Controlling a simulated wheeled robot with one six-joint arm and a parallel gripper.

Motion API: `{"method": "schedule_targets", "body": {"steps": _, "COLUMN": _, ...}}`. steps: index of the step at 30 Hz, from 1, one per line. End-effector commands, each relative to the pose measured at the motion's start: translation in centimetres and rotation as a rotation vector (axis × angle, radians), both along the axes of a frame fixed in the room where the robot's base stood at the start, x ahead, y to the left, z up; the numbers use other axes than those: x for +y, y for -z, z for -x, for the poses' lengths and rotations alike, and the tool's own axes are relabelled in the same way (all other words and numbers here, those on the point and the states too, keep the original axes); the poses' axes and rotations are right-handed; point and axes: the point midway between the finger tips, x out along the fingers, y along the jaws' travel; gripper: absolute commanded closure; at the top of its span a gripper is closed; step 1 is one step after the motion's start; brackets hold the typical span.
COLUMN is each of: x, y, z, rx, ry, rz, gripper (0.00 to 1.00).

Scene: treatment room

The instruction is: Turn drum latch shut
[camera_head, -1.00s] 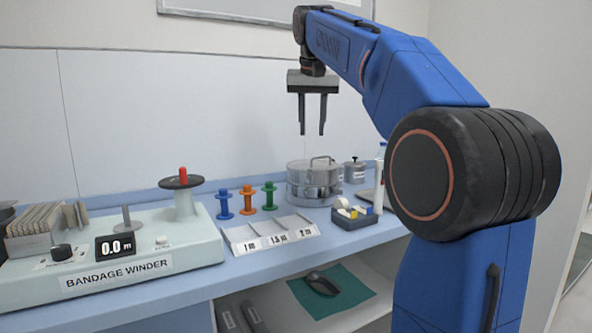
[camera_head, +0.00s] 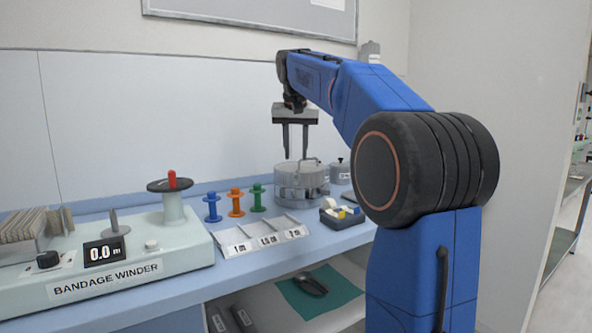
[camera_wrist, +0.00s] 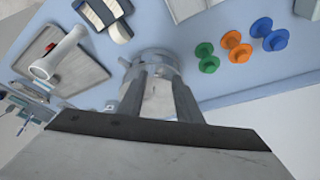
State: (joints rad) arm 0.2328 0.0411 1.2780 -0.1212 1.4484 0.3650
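The drum (camera_head: 301,190) is a round, shiny metal container with a lid, standing at the back of the blue counter. In the wrist view the drum (camera_wrist: 158,62) lies beyond and partly behind my fingers. My gripper (camera_head: 295,156) hangs fingers-down just over the drum's lid in the head view. I cannot tell whether the fingertips touch the drum. The latch and its position cannot be made out; the fingers cover part of the lid.
A bandage winder (camera_head: 110,270) stands at the left. Blue (camera_head: 212,208), orange (camera_head: 236,203) and green (camera_head: 258,198) spools stand left of the drum. A white sorting tray (camera_head: 262,238) and a dark box of rolls (camera_head: 342,215) are in front. A small metal jar (camera_head: 340,173) stands right.

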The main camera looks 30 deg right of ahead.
Motion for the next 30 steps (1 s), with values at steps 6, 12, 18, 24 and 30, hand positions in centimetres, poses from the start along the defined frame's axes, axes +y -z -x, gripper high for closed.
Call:
{"method": "schedule_targets", "body": {"steps": 6, "x": -0.8, "y": 3.6, "z": -1.2, "rx": 0.002, "ry": 0.0, "rz": 0.0, "gripper": 0.68}}
{"method": "schedule_targets", "body": {"steps": 12, "x": -1.2, "y": 5.7, "z": -2.0, "rx": 0.001, "ry": 0.0, "rz": -0.001, "gripper": 0.68}}
{"method": "schedule_targets", "body": {"steps": 18, "x": -1.4, "y": 6.5, "z": -2.3, "rx": 0.0, "ry": 0.0, "rz": 0.0, "gripper": 0.68}}
{"method": "schedule_targets", "body": {"steps": 24, "x": -1.4, "y": 6.5, "z": -2.3, "rx": 0.0, "ry": 0.0, "rz": 0.0, "gripper": 0.68}}
{"method": "schedule_targets", "body": {"steps": 30, "x": -1.4, "y": 6.5, "z": -2.3, "rx": 0.0, "ry": 0.0, "rz": 0.0, "gripper": 1.0}}
